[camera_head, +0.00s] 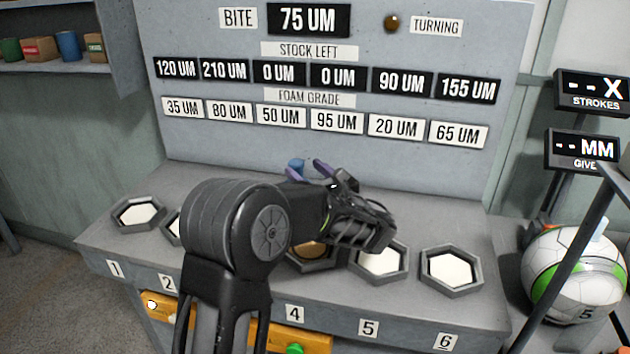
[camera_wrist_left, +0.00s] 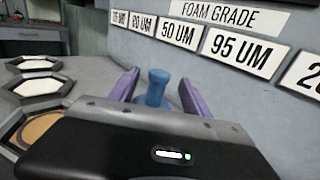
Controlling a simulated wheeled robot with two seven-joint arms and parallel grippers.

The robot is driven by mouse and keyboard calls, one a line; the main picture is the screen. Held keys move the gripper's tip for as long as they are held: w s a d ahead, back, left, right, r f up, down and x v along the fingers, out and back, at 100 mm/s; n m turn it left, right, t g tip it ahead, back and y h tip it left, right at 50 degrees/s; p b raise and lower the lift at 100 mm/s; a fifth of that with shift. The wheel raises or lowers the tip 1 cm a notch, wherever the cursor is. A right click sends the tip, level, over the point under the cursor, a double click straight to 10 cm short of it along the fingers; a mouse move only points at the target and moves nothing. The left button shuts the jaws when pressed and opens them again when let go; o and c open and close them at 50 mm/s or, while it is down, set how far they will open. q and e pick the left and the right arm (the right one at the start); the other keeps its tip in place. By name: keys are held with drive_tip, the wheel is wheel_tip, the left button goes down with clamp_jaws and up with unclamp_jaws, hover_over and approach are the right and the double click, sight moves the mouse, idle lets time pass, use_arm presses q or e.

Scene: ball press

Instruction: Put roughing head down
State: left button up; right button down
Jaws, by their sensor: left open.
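The roughing head, which I take to be the blue knobbed piece (camera_wrist_left: 157,88), stands upright between my left fingers in the left wrist view. In the head view its blue top (camera_head: 296,167) shows behind my wrist, near the back panel. My left gripper (camera_wrist_left: 157,92) is open, with one purple finger on each side of the blue piece. In the head view its purple fingertips (camera_head: 308,170) point at the back panel. The lower part of the blue piece is hidden by my gripper body. My right gripper is not in view.
Hexagonal trays with pale discs line the bench, such as those above labels 1 (camera_head: 137,213) and 6 (camera_head: 452,270). One tray holds a brown disc (camera_head: 313,251). The upright sign panel (camera_head: 340,160) closes the back. A ball (camera_head: 577,272) sits at right behind a dark post.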

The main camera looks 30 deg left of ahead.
use_arm(q)
drive_tip(key=shift+b+v, duration=0.3)
drive_tip(key=shift+v, duration=1.6)
